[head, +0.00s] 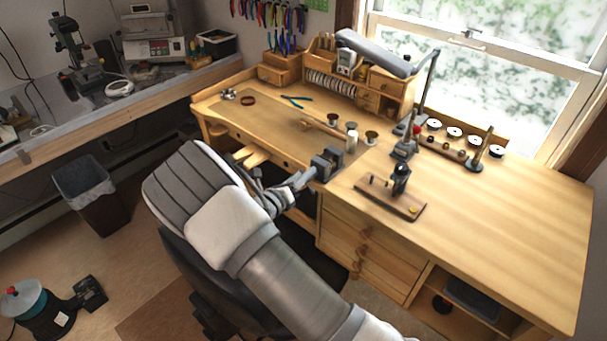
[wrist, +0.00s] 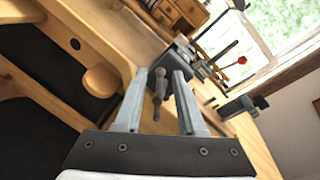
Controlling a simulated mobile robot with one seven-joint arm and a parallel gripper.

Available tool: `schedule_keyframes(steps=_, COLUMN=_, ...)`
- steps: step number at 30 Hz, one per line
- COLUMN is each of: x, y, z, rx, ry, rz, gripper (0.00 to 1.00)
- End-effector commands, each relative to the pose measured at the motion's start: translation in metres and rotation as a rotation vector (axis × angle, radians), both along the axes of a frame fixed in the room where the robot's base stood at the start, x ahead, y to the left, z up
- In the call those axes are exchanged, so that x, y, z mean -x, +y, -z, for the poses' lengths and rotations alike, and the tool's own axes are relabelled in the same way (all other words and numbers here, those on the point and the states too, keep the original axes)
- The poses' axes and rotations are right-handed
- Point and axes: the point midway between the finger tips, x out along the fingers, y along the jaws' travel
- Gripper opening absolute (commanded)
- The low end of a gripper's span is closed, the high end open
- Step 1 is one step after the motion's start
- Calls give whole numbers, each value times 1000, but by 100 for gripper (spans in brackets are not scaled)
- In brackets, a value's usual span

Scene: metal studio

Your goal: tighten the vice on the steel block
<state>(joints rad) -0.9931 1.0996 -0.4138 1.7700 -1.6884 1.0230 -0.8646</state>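The dark grey vice (head: 327,163) is mounted at the front edge of the wooden bench, left of the drawers. It also shows in the wrist view (wrist: 181,54), just beyond my fingertips. My gripper (head: 304,178) reaches it from the front left. In the wrist view my gripper (wrist: 161,76) is open. The vice's dark handle (wrist: 158,92) stands between the two fingers, with a visible gap on each side. I cannot make out the steel block apart from the vice jaws.
The wooden bench (head: 490,220) is clear at the right. A small tool on a wooden base (head: 395,200) stands right of the vice. A wooden mallet (head: 320,127) and small pots lie behind it. A wooden bench pin (head: 252,156) juts from the front edge at left.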

Motion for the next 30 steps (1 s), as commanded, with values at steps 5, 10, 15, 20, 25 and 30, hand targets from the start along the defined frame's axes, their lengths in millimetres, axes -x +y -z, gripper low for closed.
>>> schedule_keyframes(steps=5, x=25, y=16, z=-3, rx=-1, ry=0, rz=-4, gripper=40)
schedule_keyframes(steps=10, x=62, y=37, z=-9, rx=-2, ry=0, rz=-5, gripper=40)
schedule_keyframes(steps=15, x=98, y=57, z=-14, rx=-1, ry=1, rz=-5, gripper=40)
schedule_keyframes(steps=20, x=125, y=72, z=-19, rx=-1, ry=0, rz=-4, gripper=40)
schedule_keyframes(steps=25, x=141, y=80, z=-21, rx=0, ry=1, rz=-2, gripper=40)
schedule_keyframes(steps=30, x=146, y=83, z=-22, rx=0, ry=0, rz=0, gripper=40)
